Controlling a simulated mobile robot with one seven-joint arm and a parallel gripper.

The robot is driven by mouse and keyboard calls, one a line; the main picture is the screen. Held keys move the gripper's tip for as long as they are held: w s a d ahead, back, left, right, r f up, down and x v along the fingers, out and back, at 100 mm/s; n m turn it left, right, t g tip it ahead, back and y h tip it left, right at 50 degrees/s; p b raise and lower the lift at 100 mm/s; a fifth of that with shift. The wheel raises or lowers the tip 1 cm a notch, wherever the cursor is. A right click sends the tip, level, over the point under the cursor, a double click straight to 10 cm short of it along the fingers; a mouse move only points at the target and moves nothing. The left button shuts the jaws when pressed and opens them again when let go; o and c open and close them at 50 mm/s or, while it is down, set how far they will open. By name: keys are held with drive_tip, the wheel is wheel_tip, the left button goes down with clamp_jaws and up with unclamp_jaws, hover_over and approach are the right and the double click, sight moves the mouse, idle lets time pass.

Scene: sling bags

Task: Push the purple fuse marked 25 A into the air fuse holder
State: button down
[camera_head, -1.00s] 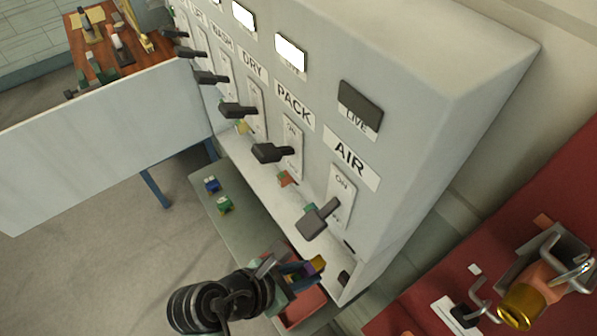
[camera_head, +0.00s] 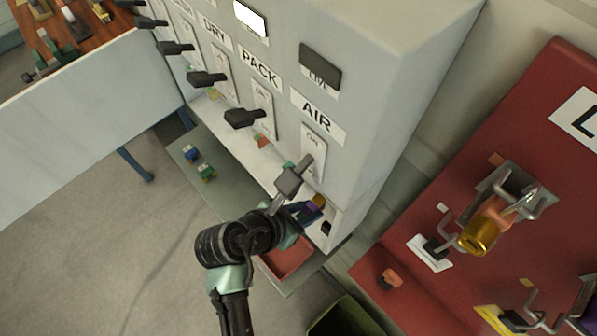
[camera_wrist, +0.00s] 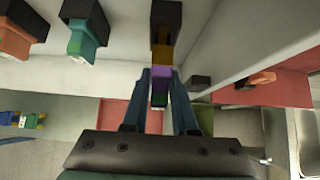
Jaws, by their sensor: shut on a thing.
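My gripper (camera_wrist: 160,98) is shut on the purple fuse (camera_wrist: 162,72), which has a gold-coloured end facing away from me. In the wrist view the fuse is in line with a dark holder (camera_wrist: 166,14), and its gold end meets or overlaps the holder's near edge. I cannot tell how deep it sits. In the head view my gripper (camera_head: 303,212) is below the AIR lever (camera_head: 290,181), with the purple fuse (camera_head: 315,202) against the cabinet's lower ledge. The AIR label (camera_head: 318,115) is above the lever, and the lamp over it is dark. The 25 A mark is not readable.
Orange (camera_wrist: 17,40) and teal (camera_wrist: 82,40) fuses sit in neighbouring holders to the left. A red tray (camera_head: 290,258) lies below my gripper. Blue and green fuses (camera_head: 206,172) lie on the grey shelf. A red bench (camera_head: 400,245) with clamps stands at right.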

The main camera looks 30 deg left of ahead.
drive_tip(key=shift+w+d, duration=0.2)
drive_tip(key=shift+w, duration=0.25)
drive_tip(key=shift+p, duration=1.65)
idle(1.1)
drive_tip(key=shift+w+d+r, duration=0.1)
drive_tip(key=shift+w+d, duration=0.25)
drive_tip(key=shift+w, duration=0.4)
drive_tip(key=shift+p, duration=0.6)
drive_tip(key=shift+s+a, duration=0.15)
drive_tip(key=shift+s, duration=0.15)
idle(0.6)
drive_tip(key=shift+w, duration=0.3)
idle(1.1)
drive_tip(key=shift+s, duration=0.25)
idle(0.4)
drive_tip(key=shift+f, duration=0.2)
